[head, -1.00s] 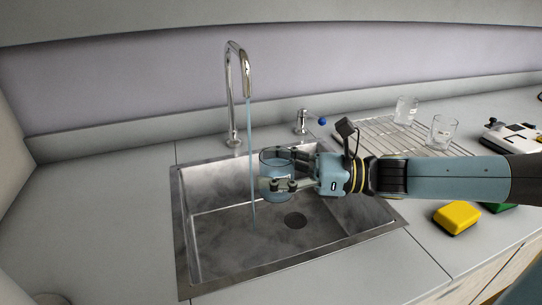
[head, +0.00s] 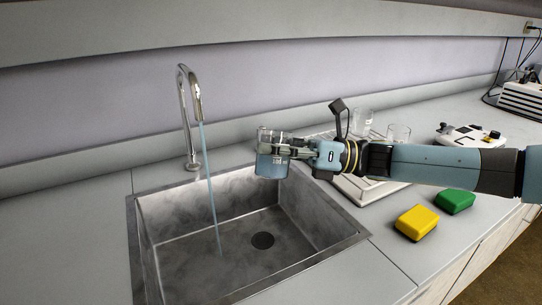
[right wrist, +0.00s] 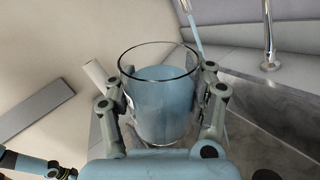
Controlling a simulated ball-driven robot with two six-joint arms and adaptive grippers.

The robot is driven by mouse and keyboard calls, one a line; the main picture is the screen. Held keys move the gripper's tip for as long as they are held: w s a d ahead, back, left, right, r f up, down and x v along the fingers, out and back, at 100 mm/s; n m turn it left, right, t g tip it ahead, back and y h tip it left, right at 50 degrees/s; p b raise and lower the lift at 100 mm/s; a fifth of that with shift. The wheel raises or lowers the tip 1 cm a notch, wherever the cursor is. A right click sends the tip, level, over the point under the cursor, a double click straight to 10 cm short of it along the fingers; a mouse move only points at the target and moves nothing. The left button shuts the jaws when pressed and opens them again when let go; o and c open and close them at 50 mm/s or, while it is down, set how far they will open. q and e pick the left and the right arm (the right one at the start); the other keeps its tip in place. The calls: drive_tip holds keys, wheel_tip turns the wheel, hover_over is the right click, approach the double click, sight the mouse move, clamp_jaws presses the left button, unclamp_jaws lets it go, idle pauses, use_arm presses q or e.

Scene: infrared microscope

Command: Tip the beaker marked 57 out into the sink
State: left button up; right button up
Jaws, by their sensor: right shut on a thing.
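My right gripper (head: 290,148) is shut on a clear glass beaker (head: 270,165) that holds blue liquid. The beaker is upright, above the back right part of the steel sink (head: 290,274). In the right wrist view the beaker (right wrist: 165,105) stands between the two fingers (right wrist: 163,110), with the liquid level well up the glass. A pale label patch shows at its side, but I cannot read a number. A stream of water runs from the tap (head: 186,115) into the sink, to the left of the beaker. My left gripper is not in the head view.
A drying rack (head: 362,190) with two empty-looking glasses (head: 398,134) stands right of the sink, behind my right arm. A yellow sponge (head: 416,222) and a green sponge (head: 455,201) lie on the counter. A white device (head: 470,136) sits further right. The counter left of the sink is clear.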

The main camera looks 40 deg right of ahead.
sight(272, 169)
drive_tip(key=f+m+t+b, duration=0.1)
drive_tip(key=m+b, duration=0.1)
drive_tip(key=m, duration=0.2)
drive_tip(key=f+m+t+h+b, duration=0.1)
drive_tip(key=f+m+t+b, duration=0.1)
drive_tip(key=m, duration=0.3)
drive_tip(key=f+m+t+h+b, duration=0.1)
drive_tip(key=f+m+b, duration=0.1)
drive_tip(key=m, duration=0.3)
drive_tip(key=shift+w+d+f+t+b, duration=0.2)
drive_tip(key=shift+d+t+b, duration=0.1)
drive_tip(key=shift+b, duration=0.35)
drive_tip(key=m+t+h+p, duration=0.1)
drive_tip(key=m+h+p, duration=0.1)
drive_tip(key=m, duration=0.2)
drive_tip(key=shift+m, duration=0.4)
drive_tip(key=m, duration=0.1)
drive_tip(key=m+h, duration=0.1)
drive_tip(key=shift+f+m+h+p, duration=0.25)
drive_tip(key=shift+m+h+p, duration=0.05)
drive_tip(key=shift+p, duration=0.05)
drive_tip(key=shift+f+m, duration=0.2)
drive_tip(key=shift+m, duration=0.1)
